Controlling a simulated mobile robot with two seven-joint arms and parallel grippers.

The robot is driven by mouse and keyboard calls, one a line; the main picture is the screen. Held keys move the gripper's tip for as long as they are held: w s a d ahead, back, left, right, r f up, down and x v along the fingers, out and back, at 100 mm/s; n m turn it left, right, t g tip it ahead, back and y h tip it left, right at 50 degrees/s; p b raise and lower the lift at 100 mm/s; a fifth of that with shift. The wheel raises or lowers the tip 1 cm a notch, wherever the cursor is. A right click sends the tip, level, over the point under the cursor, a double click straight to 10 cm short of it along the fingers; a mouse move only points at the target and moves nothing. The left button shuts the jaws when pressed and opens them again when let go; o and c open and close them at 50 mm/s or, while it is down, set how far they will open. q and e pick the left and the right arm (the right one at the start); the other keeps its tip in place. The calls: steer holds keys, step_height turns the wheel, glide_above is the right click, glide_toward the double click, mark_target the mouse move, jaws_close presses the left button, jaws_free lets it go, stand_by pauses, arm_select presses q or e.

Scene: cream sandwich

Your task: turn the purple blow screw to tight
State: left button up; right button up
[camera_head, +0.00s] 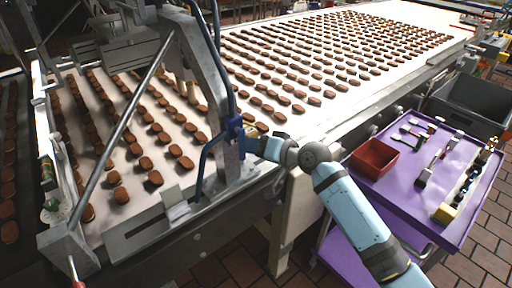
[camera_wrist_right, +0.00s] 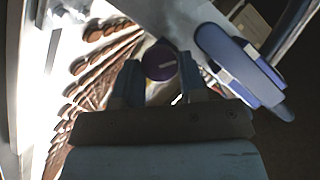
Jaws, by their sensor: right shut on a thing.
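In the head view my right gripper (camera_head: 254,144) reaches the machine's upright frame (camera_head: 228,158) from the right, beside a blue part. The purple screw cannot be made out there, as the gripper and frame hide it. My left gripper is not in view.
A blue clamp-like part (camera_wrist_right: 238,62) sits close to the right of the gripper fingers. The conveyor (camera_head: 290,121) carries many brown biscuits in rows. A purple cart (camera_head: 398,183) with a red bin (camera_head: 374,159) and tools stands at the right, near my right arm.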

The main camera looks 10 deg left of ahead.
steer(key=shift+f+m+g+y+b, duration=0.15)
steer(key=shift+m+g+y+b, duration=0.35)
steer(key=shift+m, duration=0.8)
steer(key=shift+f+m+y+b, duration=0.1)
steer(key=shift+m+y+b, duration=0.15)
steer(key=shift+m+y, duration=0.8)
steer(key=shift+m, duration=0.45)
steer(key=o, duration=0.6)
steer(key=shift+o, duration=0.2)
steer(key=shift+d, duration=0.1)
